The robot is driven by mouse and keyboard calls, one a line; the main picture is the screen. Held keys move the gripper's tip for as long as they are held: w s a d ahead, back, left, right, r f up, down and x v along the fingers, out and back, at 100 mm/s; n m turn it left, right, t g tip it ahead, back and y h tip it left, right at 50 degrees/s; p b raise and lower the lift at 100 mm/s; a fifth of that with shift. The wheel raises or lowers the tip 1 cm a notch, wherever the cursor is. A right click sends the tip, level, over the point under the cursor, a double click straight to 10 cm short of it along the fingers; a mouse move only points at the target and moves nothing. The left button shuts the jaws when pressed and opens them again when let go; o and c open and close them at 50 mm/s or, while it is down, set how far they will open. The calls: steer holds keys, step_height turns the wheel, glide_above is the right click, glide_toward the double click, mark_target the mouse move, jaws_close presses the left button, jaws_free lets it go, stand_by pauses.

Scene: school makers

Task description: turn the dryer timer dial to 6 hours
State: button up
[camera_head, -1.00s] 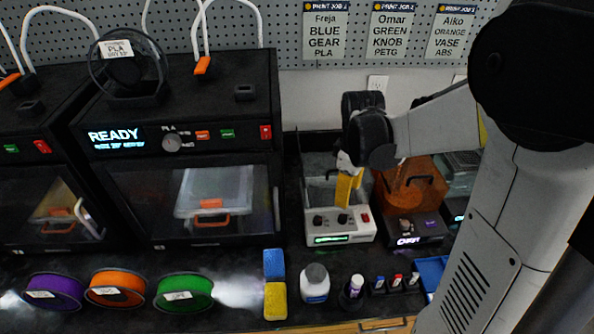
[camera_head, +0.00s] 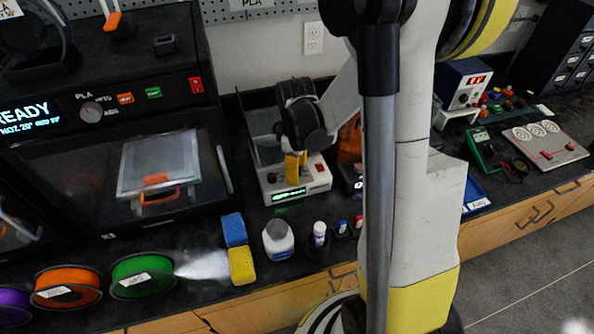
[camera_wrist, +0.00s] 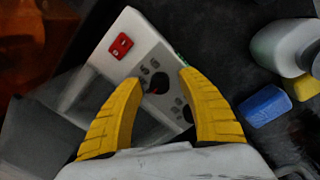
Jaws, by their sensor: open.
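A white device (camera_head: 314,183) with a lit green display stands on the dark bench in the head view; I take it to be the dryer, though its labels are unreadable. One dial (camera_wrist: 157,84) with a red mark lies between my open fingertips; contact is unclear. My gripper (camera_wrist: 157,80) has yellow fingers. In the head view my gripper (camera_head: 294,168) is at the front panel and hides part of it. Dial numbers are unreadable.
An orange-covered device (camera_head: 350,138) stands close to the right, mostly behind my arm. A printer (camera_head: 110,120) stands left. In front are a white bottle (camera_head: 278,240), a blue block (camera_head: 234,229) and a yellow block (camera_head: 242,266). Spools lie front left.

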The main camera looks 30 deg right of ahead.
jaws_close()
steer(key=m, duration=0.3)
steer(key=shift+m, duration=0.4)
steer(key=m, duration=0.3)
steer(key=shift+m, duration=0.3)
steer(key=m, duration=0.4)
steer(key=shift+m+g, duration=0.3)
steer(key=shift+m, duration=1.8)
steer(key=shift+b, duration=0.3)
